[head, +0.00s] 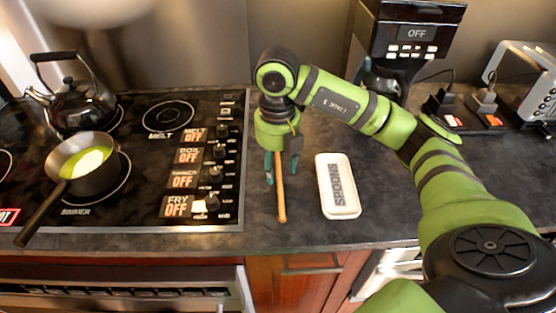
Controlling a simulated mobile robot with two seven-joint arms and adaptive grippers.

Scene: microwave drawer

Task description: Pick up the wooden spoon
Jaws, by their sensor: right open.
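The wooden spoon (281,203) lies on the dark counter between the stove and a white spoon rest. Its handle points toward the counter's front edge, and its far end is hidden under my right gripper. My right gripper (281,178) points down over the spoon, with its teal fingers open on either side of the handle. I cannot tell whether the fingers touch the spoon. The white spoon rest (351,208), marked SPOONS, is empty to the right of the spoon. My left gripper is not in view.
The stove (144,218) on the left holds a black kettle (80,108) and a saucepan (98,181) with its handle toward the front. A coffee machine (408,40) and a toaster (525,75) stand at the back right. Counter around the spoon rest is clear.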

